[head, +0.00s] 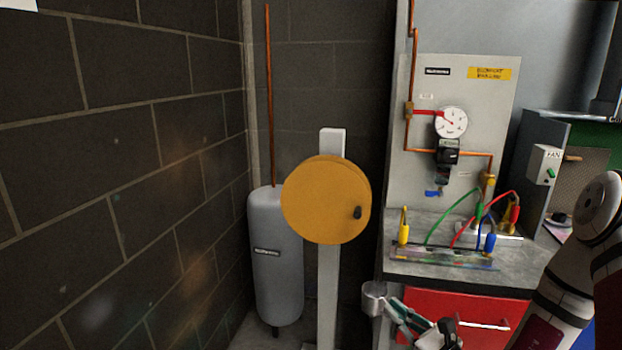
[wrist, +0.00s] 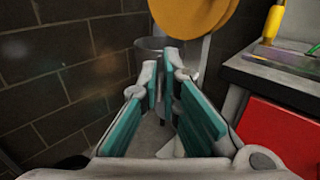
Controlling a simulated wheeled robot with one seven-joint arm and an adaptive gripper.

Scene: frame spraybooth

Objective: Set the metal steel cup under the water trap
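The metal steel cup (head: 373,300) is in the air just left of the bench's front corner, at the fingertips of my gripper (head: 388,303). In the wrist view, the cup (wrist: 150,44) shows beyond the fingertips, partly hidden by them. My gripper (wrist: 163,72) is nearly closed, its teal-padded fingers pinching the cup at its near side; the exact contact is hidden. The cup looks roughly upright. The water trap (head: 441,175) hangs under the regulator and gauge on the grey panel, with a blue drain tap (head: 433,193) at its bottom, above the bench top.
The grey bench top (head: 405,226) carries a clear tray (head: 440,255) with coloured leads and a yellow-handled tool (head: 404,228). Its red drawer front (head: 480,313) faces me. An orange disc (head: 318,200) on a white post and a grey tank (head: 277,270) stand left.

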